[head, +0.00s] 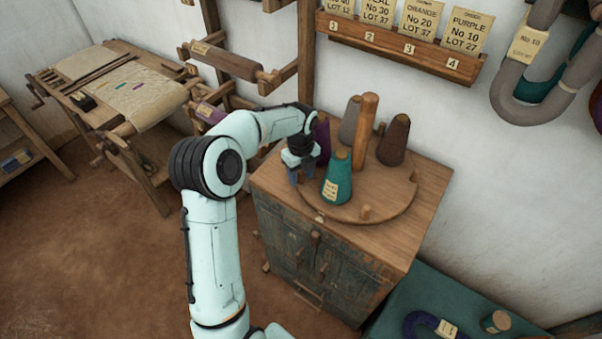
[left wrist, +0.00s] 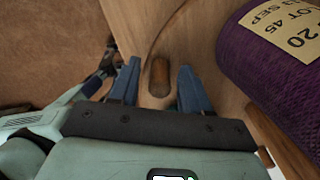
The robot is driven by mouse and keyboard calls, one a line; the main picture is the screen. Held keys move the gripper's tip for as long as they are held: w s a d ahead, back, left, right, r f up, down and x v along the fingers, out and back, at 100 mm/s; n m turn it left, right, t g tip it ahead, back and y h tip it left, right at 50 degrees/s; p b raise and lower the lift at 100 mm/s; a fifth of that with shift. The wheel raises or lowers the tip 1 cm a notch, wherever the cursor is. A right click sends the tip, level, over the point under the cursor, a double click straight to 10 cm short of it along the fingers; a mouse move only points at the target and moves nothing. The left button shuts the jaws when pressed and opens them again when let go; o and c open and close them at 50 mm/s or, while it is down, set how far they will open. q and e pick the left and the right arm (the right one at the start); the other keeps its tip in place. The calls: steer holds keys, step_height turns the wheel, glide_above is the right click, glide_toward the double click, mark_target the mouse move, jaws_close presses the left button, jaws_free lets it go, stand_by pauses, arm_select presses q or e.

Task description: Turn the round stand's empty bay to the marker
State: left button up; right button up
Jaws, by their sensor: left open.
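The round wooden stand (head: 392,203) sits on top of a cabinet, with a tall central post (head: 366,130). It carries a teal cone (head: 338,180) at the front, a grey cone (head: 349,122) behind, a brown cone (head: 394,140) at the right and a purple cone (head: 323,137) at the left. A small pale tag (head: 320,219) lies by the front rim. My open left gripper (head: 302,178) is at the stand's left edge. In the left wrist view a wooden peg (left wrist: 159,77) shows between its fingers, with the purple cone (left wrist: 275,45) beside.
The cabinet (head: 300,247) stands against the white wall. A numbered card rack (head: 400,45) and hanging yarn hanks (head: 520,85) are above. A green-topped surface (head: 420,290) is at the lower right. The loom (head: 130,92) is at the left, with open floor before it.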

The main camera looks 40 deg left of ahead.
arm_select(q)
jaws_close()
steer(key=shift+s+d, duration=0.1)
steer(key=shift+d, duration=0.05)
